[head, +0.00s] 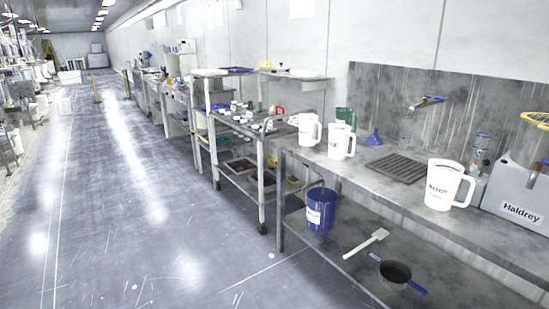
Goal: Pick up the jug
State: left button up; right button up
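Three white jugs with dark lettering stand upright on the bench top: one near the right (442,186), one further left (340,141) and one beside it (308,130). A green jug (345,116) stands behind them by the wall. A blue jug-like container with a white label (321,210) stands on the lower shelf. The frame does not show which jug the task means. Neither of my grippers is in view.
The steel bench (385,152) has a drain grid (398,167), a wall tap (428,101), a blue funnel (374,138) and a grey Haldrey box (515,198). A dark pan (395,273) and white scraper (367,243) lie below. A wheeled cart (243,128) adjoins. The floor (130,200) at left is open.

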aim_at(339, 134)
jog(key=i+j+u, duration=0.15)
jog(key=i+u, duration=0.2)
jog(key=i, duration=0.55)
jog(key=i+l+u, duration=0.1)
jog(key=i+u, duration=0.2)
jog(key=i, duration=0.6)
jog(key=i+z, duration=0.35)
jog(key=i+j+z, duration=0.1)
jog(key=i+z, duration=0.3)
jog(key=i+j+z, duration=0.15)
jog(key=i+z, duration=0.2)
